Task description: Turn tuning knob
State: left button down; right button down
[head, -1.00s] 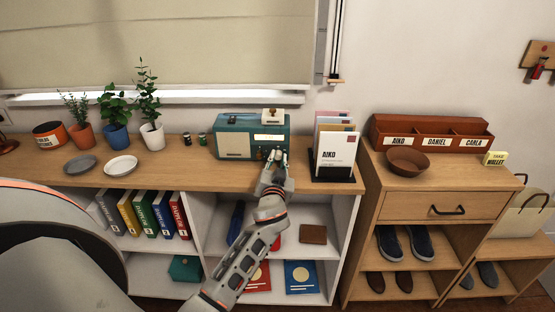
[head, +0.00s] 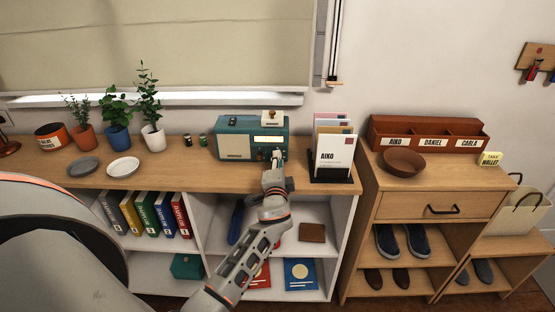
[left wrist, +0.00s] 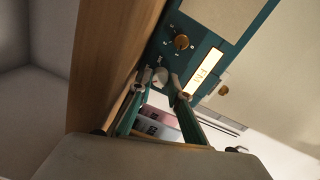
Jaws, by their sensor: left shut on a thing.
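The teal radio (head: 230,124) stands on the wooden counter, with a lit dial window on its front. In the left wrist view the radio (left wrist: 205,45) shows a brown knob (left wrist: 181,42) with marks around it and a pale round knob (left wrist: 160,76) near the lower corner of the front. My left gripper (head: 277,156) is at the radio's lower right front. In the left wrist view its fingertips (left wrist: 162,84) are on either side of the pale knob, shut on it. In the head view the gripper hides that knob. My right gripper is not in view.
A letter holder (head: 331,177) with envelopes stands close to the right of the gripper. Two small jars (head: 203,140) and potted plants (head: 152,136) stand to the left. Shelves with folders (head: 165,214) lie below the counter. A wooden cabinet (head: 425,184) is at the right.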

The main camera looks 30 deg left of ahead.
pick_arm(q)
jog(key=m+p, duration=0.1)
jog(key=m, duration=0.3)
jog(key=m+p, duration=0.2)
jog(key=m, duration=0.3)
jog(key=shift+m+y+p, duration=0.3)
jog(key=shift+m, duration=0.1)
jog(key=shift+f+m, duration=0.1)
jog(key=shift+m, duration=0.3)
jog(key=shift+m+p, duration=0.55)
jog(key=shift+m, duration=1.25)
jog(key=shift+m+p, duration=0.35)
jog(key=shift+m, duration=0.55)
jog(key=shift+f+m, duration=0.1)
jog(key=shift+m, duration=1.6)
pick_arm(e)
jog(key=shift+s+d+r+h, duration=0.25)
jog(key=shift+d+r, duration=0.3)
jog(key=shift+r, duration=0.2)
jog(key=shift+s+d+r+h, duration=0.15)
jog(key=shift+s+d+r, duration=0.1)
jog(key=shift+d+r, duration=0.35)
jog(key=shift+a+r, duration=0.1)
